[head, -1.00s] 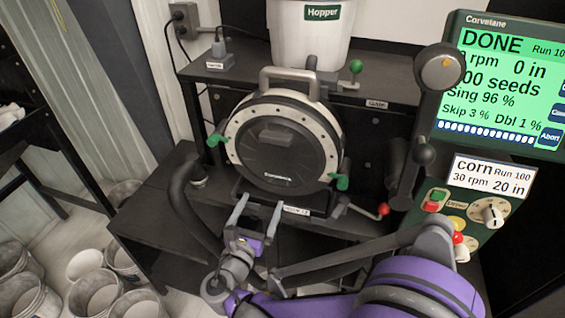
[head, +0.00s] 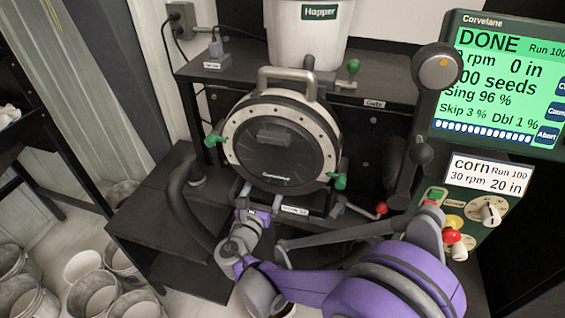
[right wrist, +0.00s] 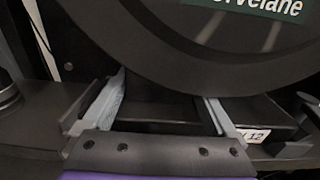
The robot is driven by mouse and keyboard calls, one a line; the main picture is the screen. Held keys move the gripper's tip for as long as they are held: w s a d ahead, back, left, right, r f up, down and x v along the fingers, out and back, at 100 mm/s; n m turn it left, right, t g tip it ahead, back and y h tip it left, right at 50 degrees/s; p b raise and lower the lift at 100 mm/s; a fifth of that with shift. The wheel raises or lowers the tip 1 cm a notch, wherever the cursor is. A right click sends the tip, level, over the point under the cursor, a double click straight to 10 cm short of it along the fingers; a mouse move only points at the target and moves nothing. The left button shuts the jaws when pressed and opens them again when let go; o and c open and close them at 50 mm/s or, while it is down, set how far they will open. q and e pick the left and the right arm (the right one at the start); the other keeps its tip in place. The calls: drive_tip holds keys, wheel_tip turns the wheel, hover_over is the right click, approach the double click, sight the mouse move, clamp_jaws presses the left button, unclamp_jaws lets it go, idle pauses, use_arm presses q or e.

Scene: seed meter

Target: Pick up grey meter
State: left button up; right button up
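The grey meter (head: 272,155) is a round, dark disc housing with a light rim and a grey top handle (head: 287,76). It stands upright in a black stand on the bench. Green knobs sit at its left and right. My right gripper (head: 260,199) is at the meter's lower front edge. In the right wrist view the fingers of this gripper (right wrist: 165,90) are apart, with nothing held between them. The meter's dark lower rim (right wrist: 190,60) fills the upper part of that view, just past the fingers. I cannot tell whether they touch it. My left gripper is not in view.
A white hopper (head: 306,40) stands behind the meter on the black shelf. A green control panel (head: 496,85) reading DONE is at right, beside a grey lever (head: 430,100). A red-tipped lever (head: 381,208) is right of the stand. Several buckets (head: 94,293) stand on the floor at left.

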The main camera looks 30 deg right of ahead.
drive_tip(key=c, duration=1.2)
drive_tip(key=shift+r, duration=0.1)
clamp_jaws()
drive_tip(key=shift+r, duration=0.1)
